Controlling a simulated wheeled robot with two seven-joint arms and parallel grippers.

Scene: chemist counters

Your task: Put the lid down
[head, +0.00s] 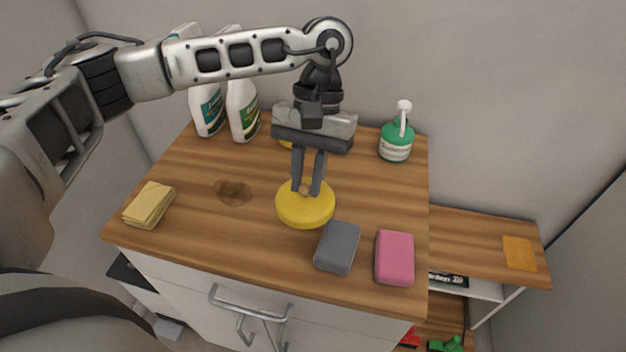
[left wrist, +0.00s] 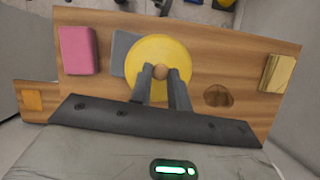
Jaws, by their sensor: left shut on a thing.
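The lid is a round yellow disc with a small wooden knob (head: 305,211). My left gripper (head: 307,190) points down over the wooden counter and is shut on the lid's knob. The left wrist view shows the yellow lid (left wrist: 160,50) with both fingers of my left gripper (left wrist: 160,74) on either side of the knob. In that view the lid overlaps part of the grey sponge. I cannot tell whether the lid touches the counter or hangs a little above it. My right gripper is not in view.
A grey sponge (head: 338,247) and a pink sponge (head: 394,258) lie right of the lid. Folded yellow cloths (head: 149,205) lie at left, near a dark stain (head: 233,192). White bottles (head: 243,110), a green pump bottle (head: 397,140) and a partly hidden yellow thing (head: 286,144) stand behind.

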